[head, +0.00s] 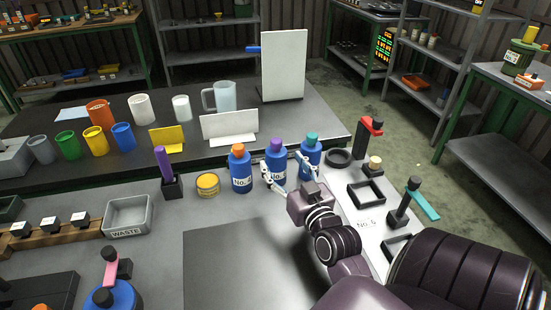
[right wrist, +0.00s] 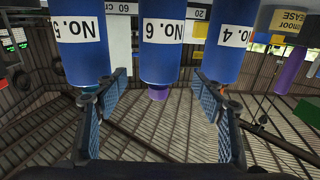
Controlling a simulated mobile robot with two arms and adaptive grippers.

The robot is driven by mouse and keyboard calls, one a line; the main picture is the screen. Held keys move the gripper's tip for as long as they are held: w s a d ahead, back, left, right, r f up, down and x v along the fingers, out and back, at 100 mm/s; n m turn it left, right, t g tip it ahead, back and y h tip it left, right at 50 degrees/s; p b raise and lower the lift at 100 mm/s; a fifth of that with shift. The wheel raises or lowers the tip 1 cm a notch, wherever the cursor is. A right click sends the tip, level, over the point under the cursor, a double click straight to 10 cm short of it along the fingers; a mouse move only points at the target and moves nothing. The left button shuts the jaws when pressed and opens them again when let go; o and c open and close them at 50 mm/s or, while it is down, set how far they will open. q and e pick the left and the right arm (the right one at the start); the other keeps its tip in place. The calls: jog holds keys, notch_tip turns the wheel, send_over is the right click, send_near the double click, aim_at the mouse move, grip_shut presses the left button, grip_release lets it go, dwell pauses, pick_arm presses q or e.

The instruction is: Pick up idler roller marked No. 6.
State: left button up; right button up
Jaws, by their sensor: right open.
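The roller marked No. 6 (head: 277,160) is a blue cylinder with a purple top. It stands upright between a No. 4 cylinder with an orange top (head: 240,170) and one with a teal top (head: 311,152). My right gripper (head: 286,172) is open in front of it. In the right wrist view, which is upside down, the No. 6 roller (right wrist: 160,45) lies between the two spread fingers, with No. 5 (right wrist: 78,40) and No. 4 (right wrist: 230,45) at either side. I cannot tell whether the fingers touch anything. My left gripper is not in view.
A white sheet marked No. 6 (head: 367,226) lies right of my right arm, with black square frames on it. A black ring (head: 339,158) is right of the rollers. A yellow tin (head: 207,184) and a grey WASTE tray (head: 127,215) stand to the left. A dark mat (head: 235,270) is clear.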

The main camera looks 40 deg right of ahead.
jog(key=p+x, duration=0.1)
jog(key=x, duration=0.4)
jog(key=shift+d, duration=0.1)
jog(key=shift+c, duration=0.4)
grip_shut()
jog(key=shift+r, duration=0.15)
